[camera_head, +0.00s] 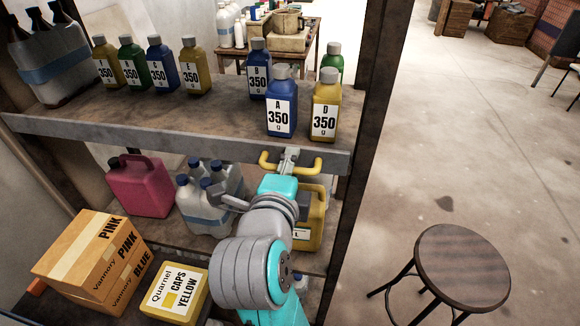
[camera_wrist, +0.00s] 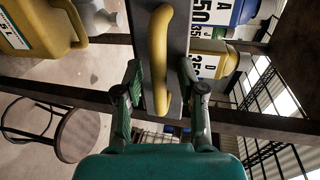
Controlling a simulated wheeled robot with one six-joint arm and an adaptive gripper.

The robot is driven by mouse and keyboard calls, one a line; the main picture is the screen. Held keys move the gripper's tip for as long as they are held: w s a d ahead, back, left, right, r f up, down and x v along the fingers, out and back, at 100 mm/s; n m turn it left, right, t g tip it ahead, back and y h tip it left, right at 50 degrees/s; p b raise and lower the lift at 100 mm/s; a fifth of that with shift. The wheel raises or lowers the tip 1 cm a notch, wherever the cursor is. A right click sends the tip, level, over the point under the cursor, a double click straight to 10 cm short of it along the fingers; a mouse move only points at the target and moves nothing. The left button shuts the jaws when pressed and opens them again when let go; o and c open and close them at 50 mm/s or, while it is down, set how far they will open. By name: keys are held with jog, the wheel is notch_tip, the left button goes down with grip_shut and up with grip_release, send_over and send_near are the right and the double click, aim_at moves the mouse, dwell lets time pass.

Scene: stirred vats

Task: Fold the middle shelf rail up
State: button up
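The middle shelf rail (camera_head: 190,146) is a long grey strip along the front edge of the shelf that holds the bottles. It lies below the level of the shelf top and does not stand up in front of the bottles. A yellow handle (camera_head: 268,166) sits on it near its right end; the handle also shows in the wrist view (camera_wrist: 158,50). My gripper (camera_head: 289,158) is at the handle and hides its middle. In the wrist view my gripper (camera_wrist: 161,75) has its fingers apart on either side of the handle, with gaps visible on both sides.
Blue bottle A (camera_head: 280,108) and yellow bottle D (camera_head: 325,112) stand close behind the rail, with several more bottles further back. Below are a yellow jug (camera_head: 312,225), a pink jug (camera_head: 140,188) and boxes (camera_head: 90,258). A stool (camera_head: 462,262) stands on open floor at right.

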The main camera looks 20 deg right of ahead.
jog(key=shift+r, duration=0.55)
jog(key=o, duration=0.6)
jog(key=r, duration=0.6)
jog(key=shift+w+d+r, duration=0.15)
jog(key=shift+w+r, duration=0.15)
jog(key=shift+s+r, duration=0.3)
jog(key=shift+r, duration=0.25)
jog(key=shift+s+r, duration=0.25)
jog(key=shift+r, duration=0.25)
jog(key=c, duration=0.4)
jog(key=shift+w, duration=0.25)
jog(key=shift+c, duration=1)
jog(key=shift+r, duration=0.15)
